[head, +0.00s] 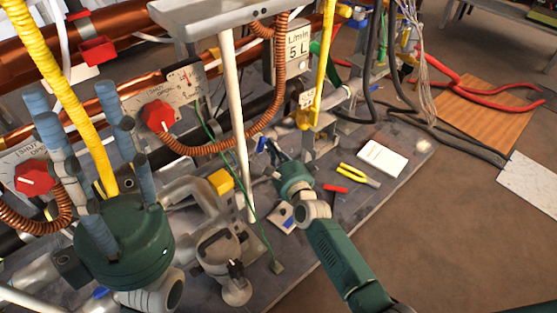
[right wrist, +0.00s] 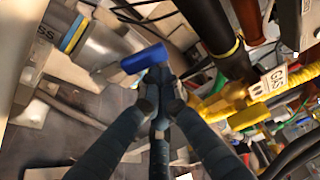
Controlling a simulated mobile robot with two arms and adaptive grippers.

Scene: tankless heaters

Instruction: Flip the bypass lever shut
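The bypass lever appears to be the blue handle (right wrist: 145,58) in the right wrist view, beside a grey pipe (right wrist: 95,45) with a partly visible label ending in "SS" (right wrist: 45,32). The handle lies at an angle across the pipe's end. In the head view it is a small blue piece (head: 262,144). My right gripper (right wrist: 160,92) has its fingertips drawn together just below the handle's right end; contact cannot be made out. It also shows in the head view (head: 272,158). My left gripper (head: 80,108) points upward at the left, fingers spread and empty.
A yellow pipe (head: 70,85) runs behind my left gripper. A white post (head: 236,120) and a green wire stand left of my right gripper. Red dials (head: 158,116), a copper coil, yellow pliers (head: 358,175) and a white pad (head: 382,159) are nearby.

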